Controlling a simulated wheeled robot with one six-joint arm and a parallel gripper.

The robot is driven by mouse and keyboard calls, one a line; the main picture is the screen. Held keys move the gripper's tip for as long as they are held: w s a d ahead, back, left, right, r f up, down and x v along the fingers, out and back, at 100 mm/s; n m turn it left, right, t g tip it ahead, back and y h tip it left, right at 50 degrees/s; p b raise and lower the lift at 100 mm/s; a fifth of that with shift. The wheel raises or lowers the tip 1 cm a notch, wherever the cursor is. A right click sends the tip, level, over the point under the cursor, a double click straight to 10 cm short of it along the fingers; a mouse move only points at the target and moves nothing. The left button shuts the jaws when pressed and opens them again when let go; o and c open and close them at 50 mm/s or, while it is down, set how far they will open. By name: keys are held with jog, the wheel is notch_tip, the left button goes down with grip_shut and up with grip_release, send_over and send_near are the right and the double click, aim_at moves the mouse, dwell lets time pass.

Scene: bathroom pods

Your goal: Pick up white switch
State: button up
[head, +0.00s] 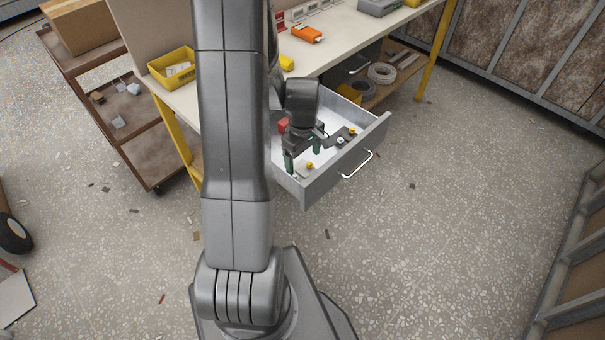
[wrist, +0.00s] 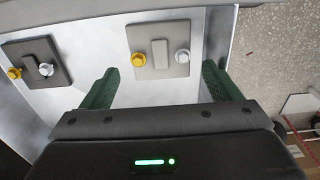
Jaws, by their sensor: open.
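The white switch, a pale plate with a raised centre bar, a white knob and a yellow knob, lies in the drawer (head: 320,187). In the wrist view the white switch (wrist: 173,69) is just ahead of and between the fingers. In the head view only its yellow knob (head: 309,166) stands out from the pale drawer floor. My gripper (head: 303,157) is inside the drawer with its green fingers pointing down. In the wrist view my gripper (wrist: 160,68) is open, with nothing held. Whether the fingertips are level with the plate I cannot tell.
A dark grey switch (wrist: 37,75) lies to the left in the wrist view. A red item (head: 283,126) is at the drawer's back. The workbench (head: 345,38) stands above, with a yellow bin (head: 172,66). A brown cart (head: 145,150) is left; floor ahead is mostly clear.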

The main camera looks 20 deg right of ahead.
aim_at(303, 172)
jog(key=shift+w+f, duration=0.1)
jog(key=shift+f, duration=2.7)
jog(key=shift+c, duration=0.2)
jog(key=c, duration=0.6)
